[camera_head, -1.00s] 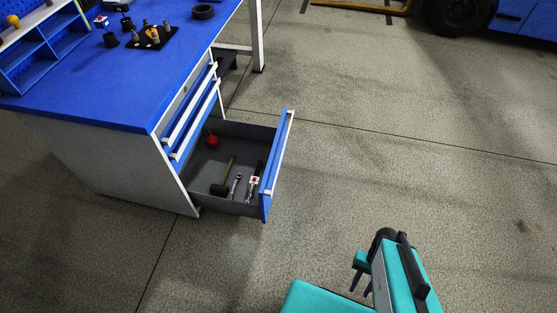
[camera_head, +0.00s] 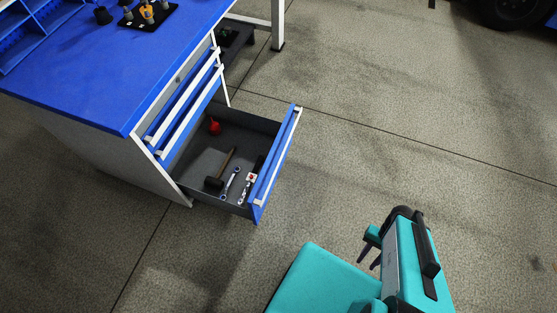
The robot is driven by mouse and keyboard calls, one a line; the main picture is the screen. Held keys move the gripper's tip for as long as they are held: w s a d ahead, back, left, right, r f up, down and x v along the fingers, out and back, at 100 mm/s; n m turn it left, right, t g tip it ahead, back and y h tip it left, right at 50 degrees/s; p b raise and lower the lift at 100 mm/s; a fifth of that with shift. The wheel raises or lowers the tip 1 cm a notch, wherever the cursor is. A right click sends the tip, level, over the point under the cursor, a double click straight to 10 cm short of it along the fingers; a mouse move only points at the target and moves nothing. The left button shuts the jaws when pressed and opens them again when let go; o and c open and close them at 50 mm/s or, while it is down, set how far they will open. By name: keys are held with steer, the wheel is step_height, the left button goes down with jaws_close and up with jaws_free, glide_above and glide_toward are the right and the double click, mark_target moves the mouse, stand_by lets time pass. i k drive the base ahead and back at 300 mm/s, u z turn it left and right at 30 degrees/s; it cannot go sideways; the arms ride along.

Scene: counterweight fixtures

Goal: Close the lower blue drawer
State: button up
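The lower blue drawer (camera_head: 278,165) is pulled out from the workbench cabinet, with a white handle strip along the top of its blue front. Inside its grey tray lie a hammer (camera_head: 215,182), a wrench (camera_head: 231,183), a red item (camera_head: 214,127) and another tool. My gripper (camera_head: 369,256) is at the lower right, to the right of the drawer front and apart from it. Its dark fingers show only partly, and their gap is unclear.
The blue workbench top (camera_head: 90,75) is at the upper left. Two shut drawers (camera_head: 183,105) sit above the open one. A table leg (camera_head: 277,25) stands behind. The concrete floor (camera_head: 430,130) to the right is clear.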

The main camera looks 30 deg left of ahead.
mark_target(202, 154)
steer(key=i, duration=0.5)
steer(key=u, duration=5.1)
steer(key=i, duration=0.2)
steer(key=z, duration=2.35)
